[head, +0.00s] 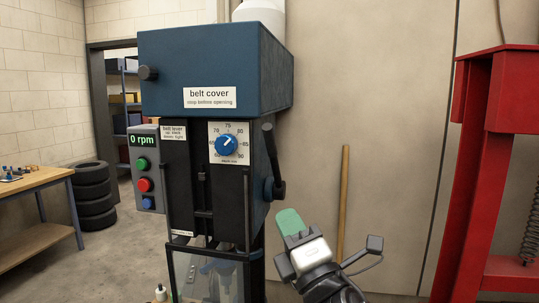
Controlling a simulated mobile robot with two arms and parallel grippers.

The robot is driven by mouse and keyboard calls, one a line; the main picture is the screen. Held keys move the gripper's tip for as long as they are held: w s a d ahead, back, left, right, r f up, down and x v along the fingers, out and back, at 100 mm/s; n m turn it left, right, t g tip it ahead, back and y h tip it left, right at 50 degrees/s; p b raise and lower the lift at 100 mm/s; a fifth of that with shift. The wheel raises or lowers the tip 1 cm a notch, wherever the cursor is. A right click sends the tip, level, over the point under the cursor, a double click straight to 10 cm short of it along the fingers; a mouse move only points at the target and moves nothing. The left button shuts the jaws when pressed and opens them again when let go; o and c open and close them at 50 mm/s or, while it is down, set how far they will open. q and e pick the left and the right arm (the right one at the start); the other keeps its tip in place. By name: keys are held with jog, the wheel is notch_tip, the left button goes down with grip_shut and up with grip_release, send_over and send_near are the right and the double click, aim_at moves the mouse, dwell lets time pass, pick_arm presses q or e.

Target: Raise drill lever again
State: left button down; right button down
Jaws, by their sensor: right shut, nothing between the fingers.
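The drill press (215,69) stands in the middle with a blue head. My left gripper is not in view.
A clear guard (207,278) covers the lower front of the drill. The button panel (146,172) reads 0 rpm. A red press frame (478,180) stands at the right. A wooden pole (344,200) leans on the wall. A workbench (40,183) and stacked tyres (93,197) are at the left.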

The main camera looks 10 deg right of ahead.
aim_at(269, 154)
jog(key=shift+n+y, duration=0.7)
jog(key=d+p+x, duration=0.1)
jog(key=p+x, duration=0.1)
jog(key=x, duration=0.2)
jog(key=r+p+x, duration=0.1)
jog(key=p+x, duration=0.1)
jog(key=x, duration=0.3)
jog(key=d+r+p+x, duration=0.1)
jog(key=p+x, duration=0.1)
jog(key=x, duration=0.2)
jog(key=shift+w+d+r, duration=0.1)
jog(key=shift+d+r, duration=0.05)
jog(key=shift+r, duration=0.1)
